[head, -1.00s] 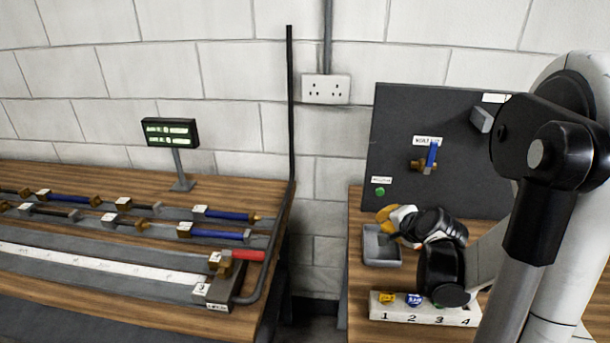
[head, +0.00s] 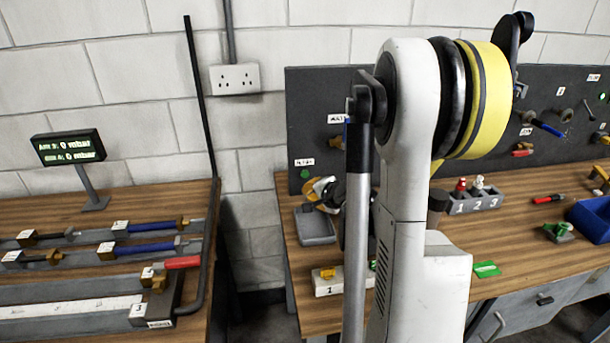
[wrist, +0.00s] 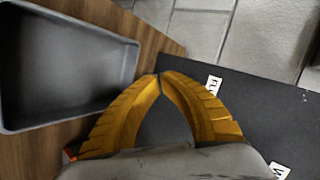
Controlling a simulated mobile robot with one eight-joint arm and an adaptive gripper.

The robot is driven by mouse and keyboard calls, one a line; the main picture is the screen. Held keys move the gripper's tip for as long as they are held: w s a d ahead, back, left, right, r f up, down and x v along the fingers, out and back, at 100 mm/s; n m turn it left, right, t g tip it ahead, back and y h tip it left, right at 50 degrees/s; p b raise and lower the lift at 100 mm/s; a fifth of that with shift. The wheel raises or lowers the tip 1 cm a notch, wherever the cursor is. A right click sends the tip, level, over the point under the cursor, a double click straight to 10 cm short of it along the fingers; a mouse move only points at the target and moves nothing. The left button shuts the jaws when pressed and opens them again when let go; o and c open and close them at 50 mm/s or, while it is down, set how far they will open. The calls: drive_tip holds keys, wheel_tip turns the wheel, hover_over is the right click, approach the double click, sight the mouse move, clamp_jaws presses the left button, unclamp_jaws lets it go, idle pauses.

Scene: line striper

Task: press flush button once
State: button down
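The flush button is a round green button (head: 305,174) low on the left of the dark upright panel (head: 310,100), under a small white label (head: 301,161). My gripper (head: 312,187) has yellow fingers and is just below and right of the button, above the grey tray; whether it touches the button cannot be told. In the wrist view the fingertips (wrist: 160,74) meet with nothing seen between them, before the panel's edge. A white label starting "FL" (wrist: 214,84) is beside the right finger. The button is not visible there, probably hidden by that finger.
A grey tray (head: 318,240) lies below my gripper, with a numbered white block (head: 328,287) in front of it. A blue-handled valve is partly hidden by my arm. The left bench's display (head: 68,147) shows mbar readings. A gap separates the benches.

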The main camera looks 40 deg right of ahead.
sight(301, 181)
drive_tip(key=shift+w+d, duration=0.45)
drive_tip(key=shift+w, duration=0.25)
drive_tip(key=shift+w+d, duration=0.4)
drive_tip(key=shift+w, duration=0.35)
drive_tip(key=shift+w+d, duration=0.45)
drive_tip(key=shift+w, duration=0.25)
drive_tip(key=shift+w, duration=0.1)
drive_tip(key=shift+w+d, duration=0.2)
drive_tip(key=shift+w, duration=0.05)
drive_tip(key=shift+w+d, duration=0.25)
drive_tip(key=shift+w, duration=0.15)
idle(0.5)
drive_tip(key=shift+s, duration=0.1)
drive_tip(key=shift+s+a+b, duration=0.35)
drive_tip(key=shift+s+a, duration=0.1)
drive_tip(key=shift+s, duration=0.2)
drive_tip(key=shift+s+a, duration=0.45)
drive_tip(key=shift+s, duration=0.25)
drive_tip(key=shift+s+a, duration=0.4)
drive_tip(key=shift+s, duration=0.35)
drive_tip(key=shift+s+a, duration=0.45)
drive_tip(key=shift+s, duration=0.25)
